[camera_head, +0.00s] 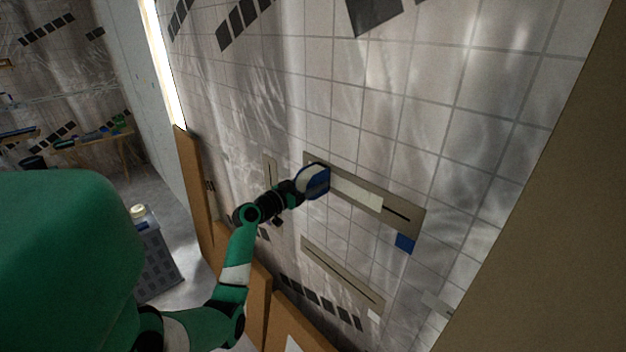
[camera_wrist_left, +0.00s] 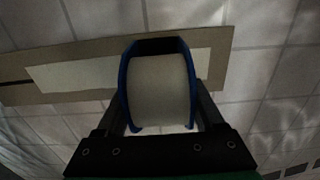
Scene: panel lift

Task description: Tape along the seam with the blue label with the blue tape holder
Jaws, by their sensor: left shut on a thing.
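My left gripper (camera_head: 298,188) is shut on the blue tape holder (camera_head: 315,180), which carries a wide pale roll; both also show in the left wrist view, the holder (camera_wrist_left: 157,85) between the fingers of the gripper (camera_wrist_left: 160,125). The holder is at the upper left end of a tan strip (camera_head: 412,217) on the tiled wall. A dark seam (camera_head: 397,213) shows at the strip's right end, with a blue label (camera_head: 405,243) just below it. A pale length of tape (camera_head: 355,190) covers the strip from near the holder to the seam. My right gripper is not in view.
A second tan strip (camera_head: 340,272) lies lower on the wall with a white label (camera_head: 374,314). A short upright strip (camera_head: 271,172) is left of the holder. Brown boards (camera_head: 190,190) lean at the wall's left edge. A grey crate (camera_head: 160,262) stands on the floor.

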